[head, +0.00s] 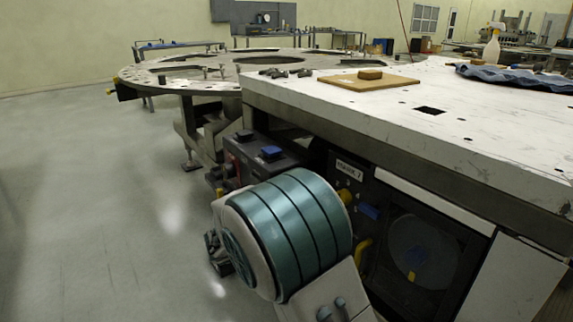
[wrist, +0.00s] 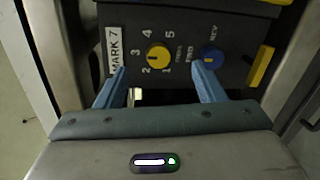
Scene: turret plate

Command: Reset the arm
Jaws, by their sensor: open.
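My gripper (wrist: 160,73) shows in the wrist view with its two blue fingers apart and nothing between them. Its fingers point toward a dark control panel (wrist: 185,75) labelled MARK 7. A yellow knob (wrist: 157,56) with numbers around it lies just beyond the fingertips, toward the gap between them. A blue knob (wrist: 211,57) is beyond the right finger. I cannot tell whether the fingers touch the panel. In the head view my teal arm link is low in the middle, and I cannot make out the gripper there.
The white worktop (head: 300,96) overhangs the panel at right. A board with a brown block (head: 370,74), a blue cloth (head: 530,76) and a spray bottle (head: 493,45) are on it. A round turret plate (head: 215,70) stands behind. The floor (head: 90,190) at left is clear.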

